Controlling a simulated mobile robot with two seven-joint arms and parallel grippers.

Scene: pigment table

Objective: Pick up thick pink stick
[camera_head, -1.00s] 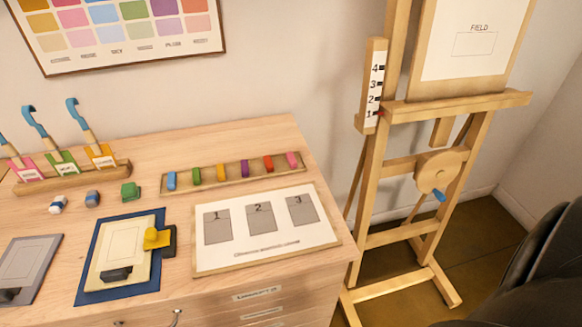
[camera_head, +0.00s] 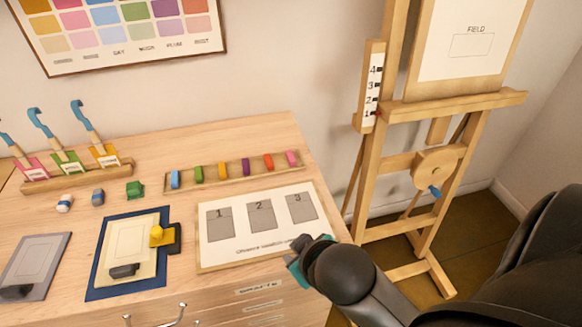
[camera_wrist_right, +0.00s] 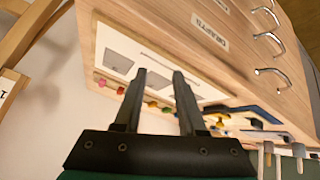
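The thick pink stick (camera_head: 291,158) lies at the right end of a long wooden tray (camera_head: 219,186) on the table, in the head view. It shows small in the right wrist view (camera_wrist_right: 101,83), near the left edge of the white card. My right gripper (camera_head: 300,256) is by the lower right corner of the numbered card, well short of the stick. In the right wrist view its two fingers (camera_wrist_right: 157,80) stand apart with nothing between them. My left gripper is in neither view.
Blue, green, yellow, purple and red sticks (camera_head: 268,161) share the tray. The numbered card (camera_head: 236,250) lies in front of it. A wooden easel (camera_head: 430,225) stands right of the table. A stamp pad set (camera_head: 128,252) and tool rack (camera_head: 80,178) are at left.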

